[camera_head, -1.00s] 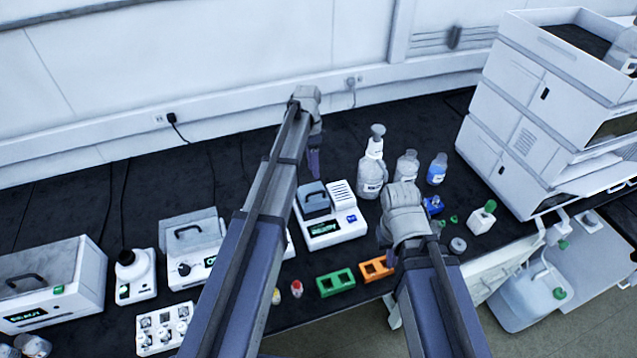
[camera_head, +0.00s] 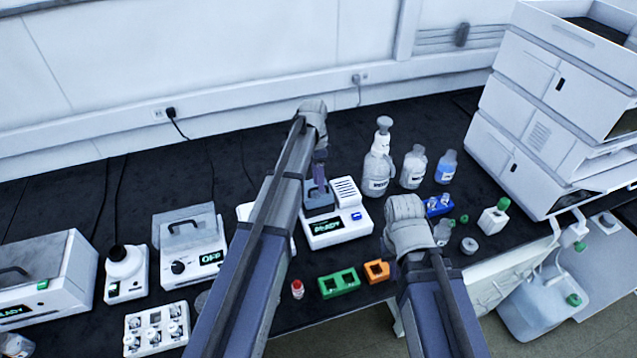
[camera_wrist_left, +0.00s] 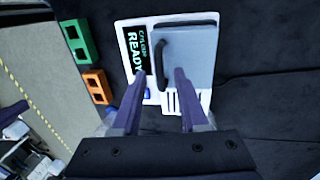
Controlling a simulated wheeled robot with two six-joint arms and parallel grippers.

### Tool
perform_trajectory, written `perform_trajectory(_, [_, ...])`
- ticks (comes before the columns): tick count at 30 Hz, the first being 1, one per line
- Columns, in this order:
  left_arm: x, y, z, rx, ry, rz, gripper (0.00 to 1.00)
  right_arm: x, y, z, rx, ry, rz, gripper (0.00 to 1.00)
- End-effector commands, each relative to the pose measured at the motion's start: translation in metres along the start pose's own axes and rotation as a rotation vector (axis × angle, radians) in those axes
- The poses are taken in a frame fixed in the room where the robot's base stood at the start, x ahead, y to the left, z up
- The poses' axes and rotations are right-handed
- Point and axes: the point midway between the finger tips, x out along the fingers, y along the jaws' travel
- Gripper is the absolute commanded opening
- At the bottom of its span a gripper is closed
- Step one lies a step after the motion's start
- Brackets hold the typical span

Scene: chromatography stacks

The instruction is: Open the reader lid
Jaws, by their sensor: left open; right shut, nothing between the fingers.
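The reader (camera_head: 352,228) is a white box with a green-lit display. Its grey lid (camera_head: 317,211) is closed and has a dark bar handle. In the left wrist view the lid (camera_wrist_left: 195,50) and its handle (camera_wrist_left: 161,62) show from above, beside a display reading READY. My left gripper (camera_head: 320,187) points down over the lid, open. In the left wrist view its fingertips (camera_wrist_left: 159,75) lie either side of the handle's near end; I cannot tell whether they reach its height. My right gripper (camera_head: 388,248) is shut and empty, right of the reader, its fingertips mostly hidden.
A bottle (camera_head: 377,172) stands close behind the reader's right side. A green rack (camera_head: 338,284) and an orange rack (camera_head: 376,271) sit in front. Another lidded device (camera_head: 190,248) showing OFF stands left. My left arm hides part of the bench.

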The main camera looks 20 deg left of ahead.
Motion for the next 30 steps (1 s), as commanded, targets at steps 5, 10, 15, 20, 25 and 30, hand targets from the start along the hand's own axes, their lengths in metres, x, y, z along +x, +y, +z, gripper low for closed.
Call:
perform_trajectory(5, [-0.0005,0.0001,-0.0001,0.0,0.0,0.0,0.32,-0.0005,0.0,0.0,0.0,0.0,0.0,0.0])
perform_trajectory(10, [-0.0005,0.0,-0.0001,0.0,0.0,0.0,0.13,-0.0004,0.0,0.0,0.0,0.0,0.0,0.0])
perform_trajectory(15, [-0.0004,0.0,-0.0001,0.0,0.0,0.0,0.0,-0.0004,0.0,0.0,0.0,0.0,0.0,0.0])
perform_trajectory(20, [-0.0004,0.0,0.0,0.0,0.0,0.0,0.0,-0.0004,0.0,0.0,0.0,0.0,0.0,0.0])
perform_trajectory(25, [-0.0004,-0.0001,-0.0001,0.0,0.0,0.0,0.0,-0.0004,0.0,0.0,0.0,0.0,0.0,0.0])
perform_trajectory(30, [-0.0004,-0.0001,0.0,0.0,0.0,0.0,0.0,-0.0004,0.0,0.0,0.0,0.0,0.0,0.0])
